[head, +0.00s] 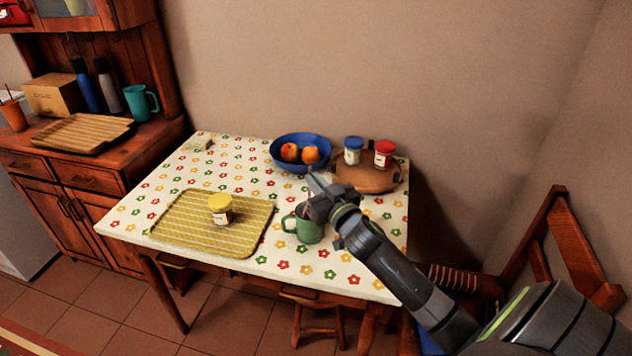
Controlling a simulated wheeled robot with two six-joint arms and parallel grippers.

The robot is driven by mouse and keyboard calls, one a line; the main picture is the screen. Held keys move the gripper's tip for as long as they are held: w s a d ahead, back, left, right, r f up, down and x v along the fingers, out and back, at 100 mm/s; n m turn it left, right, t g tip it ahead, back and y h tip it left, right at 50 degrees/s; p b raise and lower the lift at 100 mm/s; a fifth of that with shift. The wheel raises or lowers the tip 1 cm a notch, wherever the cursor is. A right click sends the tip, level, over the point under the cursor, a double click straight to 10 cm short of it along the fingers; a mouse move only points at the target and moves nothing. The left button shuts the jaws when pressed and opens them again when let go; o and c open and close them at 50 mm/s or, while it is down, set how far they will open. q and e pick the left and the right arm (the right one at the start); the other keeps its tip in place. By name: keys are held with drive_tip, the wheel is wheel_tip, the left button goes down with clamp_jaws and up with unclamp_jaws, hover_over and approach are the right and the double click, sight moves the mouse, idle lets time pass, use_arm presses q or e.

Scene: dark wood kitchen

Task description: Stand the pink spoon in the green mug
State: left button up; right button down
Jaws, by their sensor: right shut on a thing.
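The green mug (309,232) stands upright near the right part of the table, its handle to the left. My right gripper (309,207) is directly above the mug's mouth, shut on the pink spoon. Only a small pinkish bit of the spoon (304,212) shows, between the gripper and the mug; the gripper hides the rest. I cannot tell how far the spoon reaches into the mug or whether it touches it. My left gripper is not in view.
A yellow striped tray (180,233) with a yellow-lidded jar (220,209) lies left of the mug. Behind are a blue bowl (286,163) of fruit and a round wooden board (372,181) with a blue-lidded jar (353,150) and a red-lidded jar (383,154).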

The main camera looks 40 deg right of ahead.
drive_tip(key=shift+f, duration=0.45)
drive_tip(key=c, duration=1.5)
unclamp_jaws()
drive_tip(key=s+a+f+b, duration=0.1)
drive_tip(key=s+b, duration=0.3)
drive_tip(key=s, duration=1.3)
drive_tip(key=shift+s+a+f, duration=0.15)
drive_tip(key=shift+a+f, duration=0.05)
drive_tip(key=shift+f, duration=0.05)
